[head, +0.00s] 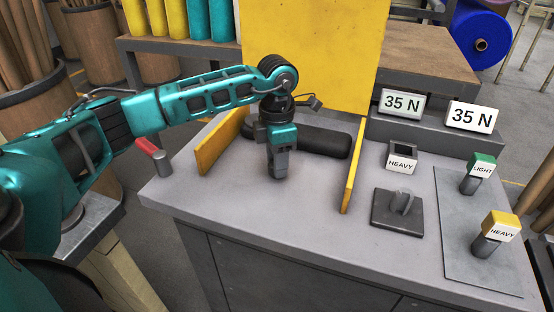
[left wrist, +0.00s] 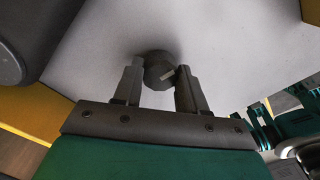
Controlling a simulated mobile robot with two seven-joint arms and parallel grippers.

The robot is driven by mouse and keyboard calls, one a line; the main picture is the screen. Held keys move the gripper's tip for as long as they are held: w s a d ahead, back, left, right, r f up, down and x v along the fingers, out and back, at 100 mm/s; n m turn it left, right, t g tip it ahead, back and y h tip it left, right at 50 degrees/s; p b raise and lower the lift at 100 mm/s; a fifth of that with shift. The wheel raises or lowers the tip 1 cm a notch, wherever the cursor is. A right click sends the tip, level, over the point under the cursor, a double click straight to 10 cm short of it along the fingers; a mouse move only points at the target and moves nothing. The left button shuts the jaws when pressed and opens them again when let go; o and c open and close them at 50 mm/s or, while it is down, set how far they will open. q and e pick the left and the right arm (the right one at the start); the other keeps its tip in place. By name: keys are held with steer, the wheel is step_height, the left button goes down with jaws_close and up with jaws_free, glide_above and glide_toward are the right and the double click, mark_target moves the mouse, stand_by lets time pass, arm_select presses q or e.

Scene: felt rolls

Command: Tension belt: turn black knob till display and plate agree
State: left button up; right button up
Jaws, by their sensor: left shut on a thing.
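The black knob (left wrist: 158,70) sits on the grey bench top between the two fingers of my left gripper (left wrist: 158,84) in the left wrist view; a light mark shows on its face. In the head view my left gripper (head: 279,176) points down at the bench and hides the knob. It is shut on the knob. Two signs stand on the ledge at the back right: a grey-framed one (head: 402,103) and a white one (head: 472,117). Both read 35 N. I cannot tell for certain which is the display. My right gripper is not in view.
A dark roller (head: 325,141) lies behind the gripper between yellow side plates (head: 353,165), before a tall yellow panel (head: 305,55). A red-topped lever (head: 148,147) is at left. HEAVY (head: 496,228) and LIGHT (head: 480,166) blocks stand at right, near a dark switch base (head: 390,218).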

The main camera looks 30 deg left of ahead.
arm_select(q)
steer(key=shift+r+m, duration=0.1)
steer(key=shift+m, duration=0.3)
steer(key=o, duration=1.1)
steer(key=shift+c, duration=0.2)
step_height(320, 180, up, 13)
steer(key=shift+p, duration=0.35)
